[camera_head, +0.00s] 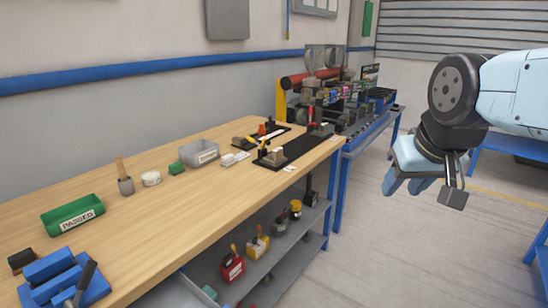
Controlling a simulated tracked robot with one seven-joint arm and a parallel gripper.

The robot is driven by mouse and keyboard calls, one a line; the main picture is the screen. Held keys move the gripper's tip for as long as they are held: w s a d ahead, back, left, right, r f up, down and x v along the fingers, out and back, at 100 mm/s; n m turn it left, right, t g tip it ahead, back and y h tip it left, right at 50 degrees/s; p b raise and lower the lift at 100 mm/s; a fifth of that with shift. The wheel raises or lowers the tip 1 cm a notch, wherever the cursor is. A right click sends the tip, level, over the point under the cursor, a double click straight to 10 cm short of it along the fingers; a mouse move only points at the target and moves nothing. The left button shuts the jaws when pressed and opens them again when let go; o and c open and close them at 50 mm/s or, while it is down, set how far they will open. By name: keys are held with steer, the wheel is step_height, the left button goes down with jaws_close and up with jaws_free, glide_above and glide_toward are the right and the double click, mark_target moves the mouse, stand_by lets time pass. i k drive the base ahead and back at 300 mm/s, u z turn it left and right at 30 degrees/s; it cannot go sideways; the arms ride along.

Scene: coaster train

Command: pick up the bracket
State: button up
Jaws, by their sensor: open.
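My gripper (405,187) hangs in the air at the right, out past the right edge of the wooden workbench (130,235). Its light-blue fingers point down, and it is open with nothing seen in it. It is well apart from everything on the bench. I cannot single out the bracket for certain. Two dark fixture plates with small clamps lie at the far end of the bench. The nearer plate (299,147) carries a small tan block (276,156). The parts there are too small to tell apart.
A green tray marked PASSED (73,215), a blue vise (60,278), a grey bin (199,153), a tool cup (126,186) and a white roll (151,178) stand on the bench. Coloured items sit on the shelf (225,255) below. Floor (400,260) is clear at the right.

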mark_target(276, 155)
steer(key=u, duration=0.05)
steer(key=i, duration=1)
steer(key=z, duration=0.05)
